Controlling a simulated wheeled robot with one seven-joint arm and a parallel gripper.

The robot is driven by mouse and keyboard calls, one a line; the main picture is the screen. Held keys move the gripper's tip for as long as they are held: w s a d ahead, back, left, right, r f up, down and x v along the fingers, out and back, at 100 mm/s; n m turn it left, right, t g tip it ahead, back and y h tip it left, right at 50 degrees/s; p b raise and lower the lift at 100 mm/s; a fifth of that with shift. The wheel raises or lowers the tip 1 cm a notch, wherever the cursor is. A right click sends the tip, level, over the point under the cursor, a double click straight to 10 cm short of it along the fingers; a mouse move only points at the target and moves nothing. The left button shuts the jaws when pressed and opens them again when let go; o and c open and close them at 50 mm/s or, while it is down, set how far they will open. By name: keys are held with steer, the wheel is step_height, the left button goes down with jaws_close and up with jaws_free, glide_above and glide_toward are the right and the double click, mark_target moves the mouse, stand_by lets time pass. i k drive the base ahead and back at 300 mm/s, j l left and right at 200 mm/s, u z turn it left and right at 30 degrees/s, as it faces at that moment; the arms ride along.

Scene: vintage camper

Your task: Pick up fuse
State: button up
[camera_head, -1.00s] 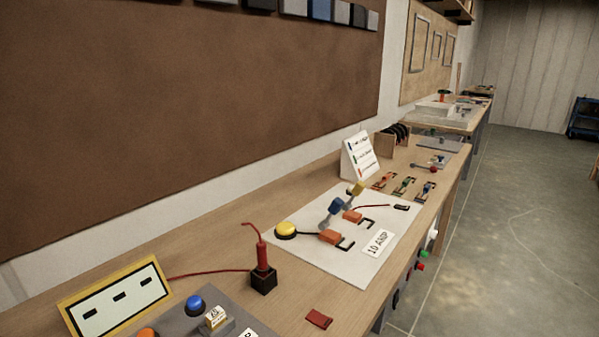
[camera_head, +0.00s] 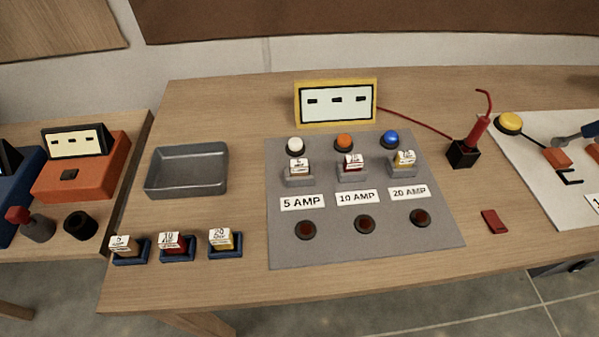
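Several fuses are in view, and the task does not say which one. On the grey panel (camera_head: 290,245), a 5 fuse (camera_head: 299,167), a red 10 fuse (camera_head: 352,163) and a yellow 20 fuse (camera_head: 404,161) sit in grey holders above their AMP labels. At the table's front left, a brown 5 fuse (camera_head: 124,245), a red 10 fuse (camera_head: 173,244) and a yellow 20 fuse (camera_head: 221,240) sit in blue holders. My gripper is not in view.
An empty grey tray (camera_head: 187,170) stands left of the panel. A yellow-framed display (camera_head: 336,101) is behind it. A red probe (camera_head: 477,131) in a black block (camera_head: 463,153) and a flat red piece (camera_head: 494,221) lie right. Bare wood lies between tray and panel.

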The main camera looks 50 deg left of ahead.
mark_target(298, 167)
steer(key=k+j+u, duration=0.1)
steer(key=j, duration=0.25)
steer(key=k+j+u, duration=0.1)
steer(key=k+j, duration=0.15)
steer(key=j, duration=0.15)
steer(key=k+j+u, duration=0.1)
steer(key=j, duration=0.3)
steer(key=k+j+u, duration=0.15)
steer(key=j, duration=0.25)
steer(key=k+j+u, duration=0.1)
steer(key=j, duration=0.3)
